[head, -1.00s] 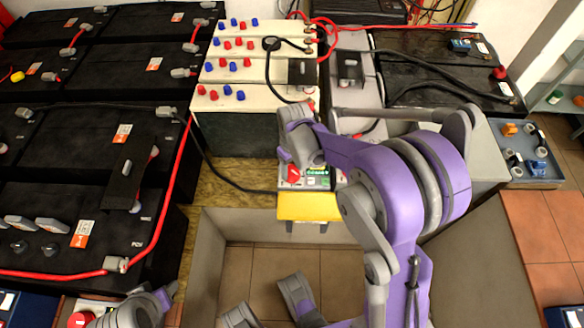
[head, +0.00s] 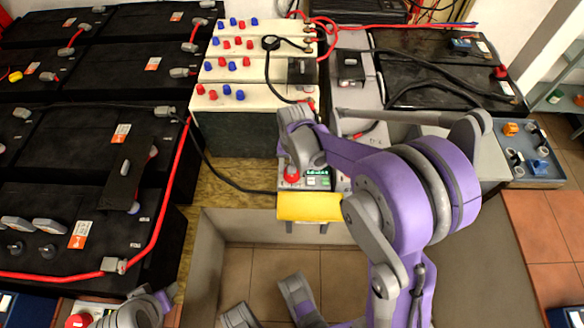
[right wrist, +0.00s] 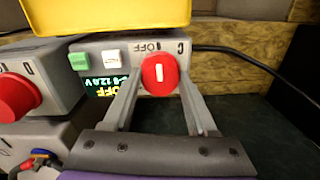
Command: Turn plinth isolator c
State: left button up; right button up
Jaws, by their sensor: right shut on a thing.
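Plinth isolator c, a red round knob (right wrist: 159,73) with a white bar, sits on a grey box in the right wrist view, beside the letters "C" and "OFF". Its bar stands about upright. In the head view the red knob (head: 291,174) shows just below my right wrist. My right gripper (right wrist: 160,88) is shut on this knob, one finger on each side.
A second red knob (right wrist: 16,98), marked "D", stands close on the left. Black batteries (head: 85,215) with red cables fill the left; a cream battery rack (head: 235,110) stands behind. A blue tray (head: 535,180) is at right.

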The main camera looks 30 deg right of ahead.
jog(key=shift+m, duration=0.5)
jog(key=o, duration=1.4)
jog(key=shift+c, duration=0.2)
notch_tip(320, 180, up, 11)
jog(key=p, duration=0.2)
jog(key=shift+s+d, duration=0.1)
jog(key=shift+s, duration=0.05)
